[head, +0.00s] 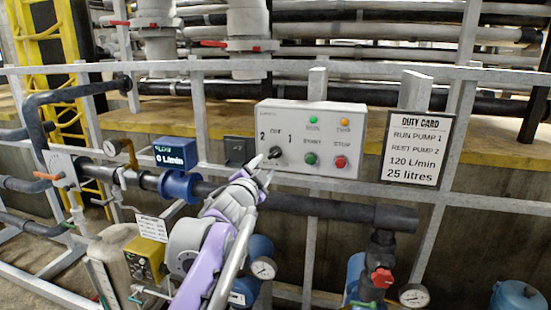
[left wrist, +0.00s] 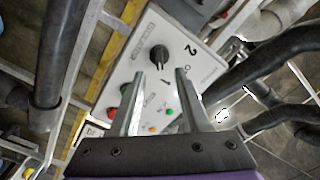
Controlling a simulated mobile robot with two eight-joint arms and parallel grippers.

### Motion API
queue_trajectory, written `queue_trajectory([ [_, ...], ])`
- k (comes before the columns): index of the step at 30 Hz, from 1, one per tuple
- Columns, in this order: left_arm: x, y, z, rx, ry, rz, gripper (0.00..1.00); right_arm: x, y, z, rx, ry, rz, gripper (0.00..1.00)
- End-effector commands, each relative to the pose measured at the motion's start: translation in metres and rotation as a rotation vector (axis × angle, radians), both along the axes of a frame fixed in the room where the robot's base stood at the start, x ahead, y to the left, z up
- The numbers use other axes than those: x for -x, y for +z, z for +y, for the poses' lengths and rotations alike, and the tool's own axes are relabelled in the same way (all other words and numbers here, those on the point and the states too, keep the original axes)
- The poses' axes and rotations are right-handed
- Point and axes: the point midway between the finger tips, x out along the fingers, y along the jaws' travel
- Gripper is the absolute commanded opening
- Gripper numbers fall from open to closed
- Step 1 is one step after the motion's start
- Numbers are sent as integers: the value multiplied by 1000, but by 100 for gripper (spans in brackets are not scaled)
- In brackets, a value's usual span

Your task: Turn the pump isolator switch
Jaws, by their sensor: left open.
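A grey control box (head: 316,136) hangs on the rail in the head view. At its left is a black rotary switch (head: 275,152) marked 2, OFF and 1. In the left wrist view the switch knob (left wrist: 159,56) lies just beyond my fingertips. Its exact pointing direction is hard to tell. My left gripper (head: 259,173) is at the box's lower left corner in the head view. In the left wrist view the left gripper (left wrist: 160,74) is open, its fingers spread to either side of the knob's line, with nothing between them. My right gripper is not in view.
The box carries a green start button (head: 310,158), a red stop button (head: 341,162) and two lamps. A duty card (head: 417,146) reading "RUN PUMP 1" hangs to the right. A blue flow meter (head: 175,155) and a dark pipe (head: 330,208) lie left of and below the box.

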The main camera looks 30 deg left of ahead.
Motion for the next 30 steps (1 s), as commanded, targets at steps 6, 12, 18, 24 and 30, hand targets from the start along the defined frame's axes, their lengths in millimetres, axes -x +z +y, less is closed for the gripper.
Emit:
queue_trajectory([
  [6, -40, 2, 9, 1, -1, -1, 46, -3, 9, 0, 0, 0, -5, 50],
  [12, -61, 1, 14, 2, 0, 0, 46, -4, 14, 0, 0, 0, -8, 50],
  [18, -68, 0, 16, 1, 0, 0, 46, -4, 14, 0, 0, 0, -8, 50],
  [24, -67, 0, 16, 1, 1, 0, 44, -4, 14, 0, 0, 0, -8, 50],
  [30, -67, 0, 16, 1, 1, 0, 8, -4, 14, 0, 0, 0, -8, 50],
])
